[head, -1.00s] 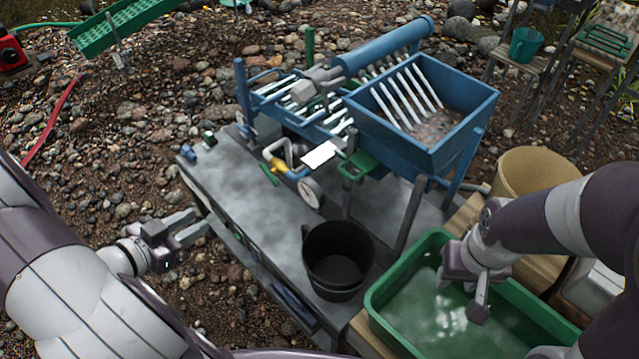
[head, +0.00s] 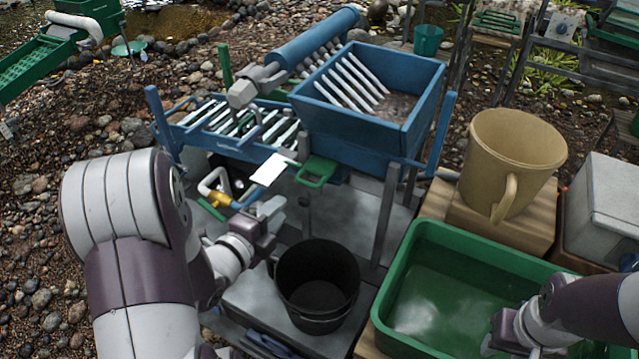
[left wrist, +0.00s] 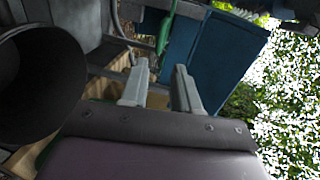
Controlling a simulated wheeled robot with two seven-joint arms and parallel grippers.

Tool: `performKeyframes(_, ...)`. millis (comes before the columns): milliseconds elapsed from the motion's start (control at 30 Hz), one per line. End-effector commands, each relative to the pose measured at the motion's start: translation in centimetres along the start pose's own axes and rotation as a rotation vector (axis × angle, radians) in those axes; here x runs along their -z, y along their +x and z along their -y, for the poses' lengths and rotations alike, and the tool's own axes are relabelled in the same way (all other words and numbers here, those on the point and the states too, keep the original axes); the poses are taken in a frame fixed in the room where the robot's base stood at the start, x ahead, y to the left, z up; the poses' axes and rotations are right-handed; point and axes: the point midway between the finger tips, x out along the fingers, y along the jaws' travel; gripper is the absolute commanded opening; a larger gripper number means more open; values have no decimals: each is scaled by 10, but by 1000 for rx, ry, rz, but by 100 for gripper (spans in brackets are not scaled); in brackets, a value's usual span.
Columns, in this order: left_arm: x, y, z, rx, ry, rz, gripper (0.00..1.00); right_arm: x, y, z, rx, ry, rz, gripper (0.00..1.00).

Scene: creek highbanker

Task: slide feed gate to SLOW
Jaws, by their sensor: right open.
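The feed gate appears to be the green handle (head: 317,171) at the lower front edge of the blue hopper (head: 350,125). A blank white plate (head: 273,169) sits just left of it; no SLOW mark is readable. My left gripper (head: 274,213) is open and empty, below and left of the green handle, apart from it. In the left wrist view its two fingers (left wrist: 160,90) are spread, with a green part (left wrist: 165,28) ahead, beside the blue hopper wall (left wrist: 220,60). My right gripper (head: 488,346) is low over the green tub, partly cut off by the frame.
A black bucket (head: 317,314) stands close to my left gripper. A yellow-handled valve (head: 218,198) and pipe lie left of it. The green tub (head: 385,300) of water, a tan bucket (head: 515,145) and a grey box (head: 608,200) fill the right side.

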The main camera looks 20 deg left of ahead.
Motion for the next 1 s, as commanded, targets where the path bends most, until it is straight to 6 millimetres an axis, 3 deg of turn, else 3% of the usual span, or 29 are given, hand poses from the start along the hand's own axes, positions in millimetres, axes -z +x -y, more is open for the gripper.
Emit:
performKeyframes(167, 2, 22, 0, 0, 27, -7, 30, 0, 1, 0, 0, 0, 0, 43)
performKeyframes(400, 2, 85, 0, 0, 25, -7, 30, 0, 0, 0, 0, 0, 0, 43)
performKeyframes(533, 1, 108, 0, 0, 24, -5, 30, 0, 0, 0, 0, 0, 0, 43)
performKeyframes(700, 1, 123, 0, 1, 23, -3, 30, 0, 0, 0, 0, 0, 0, 43)
performKeyframes(1000, 1, 127, 0, 0, 23, -3, 30, 0, 0, 0, 0, 0, 0, 43)
